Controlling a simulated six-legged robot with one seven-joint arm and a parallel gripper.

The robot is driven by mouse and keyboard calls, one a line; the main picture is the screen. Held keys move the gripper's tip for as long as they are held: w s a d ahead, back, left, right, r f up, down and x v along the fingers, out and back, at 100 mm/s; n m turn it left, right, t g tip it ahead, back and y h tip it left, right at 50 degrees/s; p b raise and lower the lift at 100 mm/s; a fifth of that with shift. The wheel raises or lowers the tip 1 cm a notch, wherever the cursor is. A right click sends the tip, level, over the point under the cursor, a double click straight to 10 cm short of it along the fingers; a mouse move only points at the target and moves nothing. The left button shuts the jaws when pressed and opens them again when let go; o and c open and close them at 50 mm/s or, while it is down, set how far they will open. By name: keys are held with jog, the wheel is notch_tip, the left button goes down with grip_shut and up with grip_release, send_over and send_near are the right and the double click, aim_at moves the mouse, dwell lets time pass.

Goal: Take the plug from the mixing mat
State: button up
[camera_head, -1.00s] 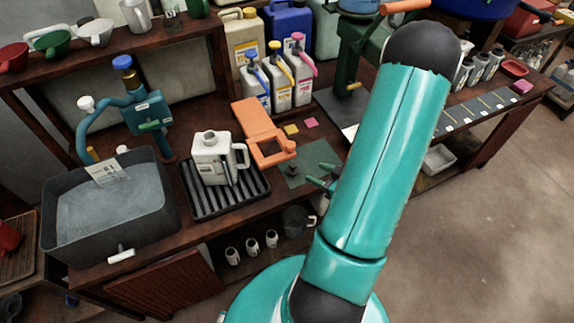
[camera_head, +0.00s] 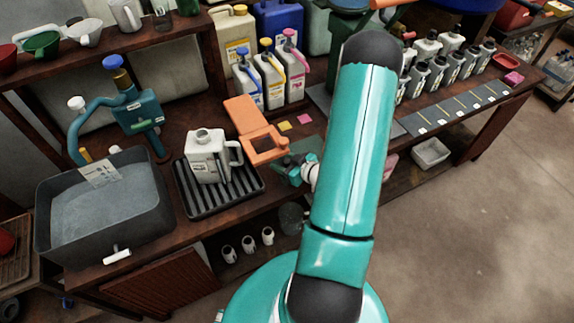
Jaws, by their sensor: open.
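The green mixing mat (camera_head: 304,145) lies on the bench right of the orange hinged holder, mostly covered by my gripper and arm. My gripper (camera_head: 286,171) has green fingers and is over the mat, low and close to it. It is open. I cannot make out the plug now; the gripper hides the spot where a small dark piece shows on the mat in the earlier frame. Whether the fingers touch it cannot be told.
The orange holder (camera_head: 257,133) stands close left of the gripper. A white jug (camera_head: 206,158) sits on a black ribbed tray (camera_head: 250,192). A grey basin (camera_head: 50,225) is at far left. Jugs with coloured pumps (camera_head: 270,82) stand behind. Yellow and pink notes (camera_head: 305,118) lie near the mat.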

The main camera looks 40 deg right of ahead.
jog(key=shift+w+f, duration=0.1)
jog(key=shift+w, duration=0.1)
jog(key=shift+s, duration=0.1)
jog(key=c, duration=1)
